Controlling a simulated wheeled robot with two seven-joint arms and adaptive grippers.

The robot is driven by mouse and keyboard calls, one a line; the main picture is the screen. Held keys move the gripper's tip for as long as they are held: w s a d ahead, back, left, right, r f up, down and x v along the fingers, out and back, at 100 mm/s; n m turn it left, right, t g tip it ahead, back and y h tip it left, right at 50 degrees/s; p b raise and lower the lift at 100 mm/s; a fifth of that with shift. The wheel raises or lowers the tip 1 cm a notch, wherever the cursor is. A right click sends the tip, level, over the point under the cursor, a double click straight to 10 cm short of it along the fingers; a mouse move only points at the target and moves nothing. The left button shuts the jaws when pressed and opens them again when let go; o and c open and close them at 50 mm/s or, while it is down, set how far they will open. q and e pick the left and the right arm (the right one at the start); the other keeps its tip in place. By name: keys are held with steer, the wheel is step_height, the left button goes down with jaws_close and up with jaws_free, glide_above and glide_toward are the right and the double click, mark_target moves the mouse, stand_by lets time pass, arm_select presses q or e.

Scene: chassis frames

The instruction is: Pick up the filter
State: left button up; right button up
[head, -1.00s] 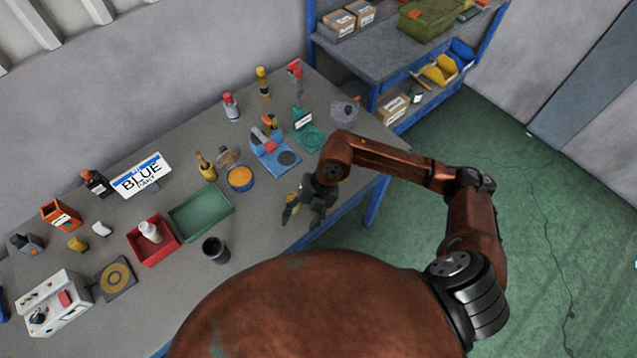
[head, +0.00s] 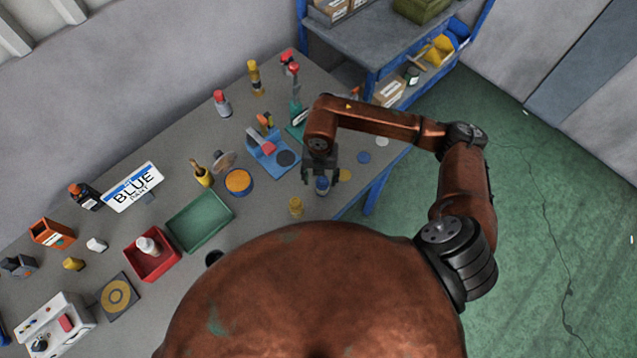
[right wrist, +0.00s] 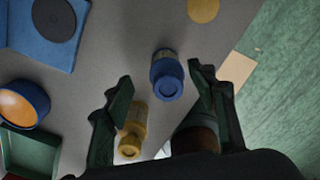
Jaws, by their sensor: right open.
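A small blue cylinder (head: 322,186) stands on the grey bench near its front right edge. It shows in the right wrist view (right wrist: 167,76), ahead of and between the two fingertips, with no contact visible. A yellow cylinder (head: 296,206) stands nearer the front edge. In the right wrist view this yellow cylinder (right wrist: 133,130) is beside the left finger. I cannot tell for sure which of these is the filter. My right gripper (head: 321,176) is open and empty, pointing down above the blue cylinder; its open fingers fill the lower right wrist view (right wrist: 164,92). My left gripper is not in view.
A blue stand (head: 268,150), an orange-topped blue tin (head: 239,182) and a green tray (head: 198,220) are left of the gripper. White (head: 382,142), blue (head: 364,157) and yellow (head: 345,174) discs lie to its right. The bench (head: 160,130) has free room toward the wall.

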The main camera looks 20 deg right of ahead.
mark_target(322, 187)
steer(key=shift+s+d+f, duration=0.2)
steer(key=shift+s+f, duration=0.05)
steer(key=shift+f, duration=0.35)
steer(key=shift+s+d+f, duration=0.2)
steer(key=shift+s+f, duration=0.05)
steer(key=shift+f, duration=0.3)
step_height(322, 187, down, 4)
steer(key=shift+w+a+r+p, duration=0.1)
steer(key=shift+r+p, duration=0.15)
steer(key=shift+p, duration=0.15)
steer(key=c, duration=1.2)
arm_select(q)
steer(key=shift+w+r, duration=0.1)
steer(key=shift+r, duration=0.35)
arm_select(e)
steer(key=shift+r, duration=0.15)
steer(key=shift+c, duration=0.2)
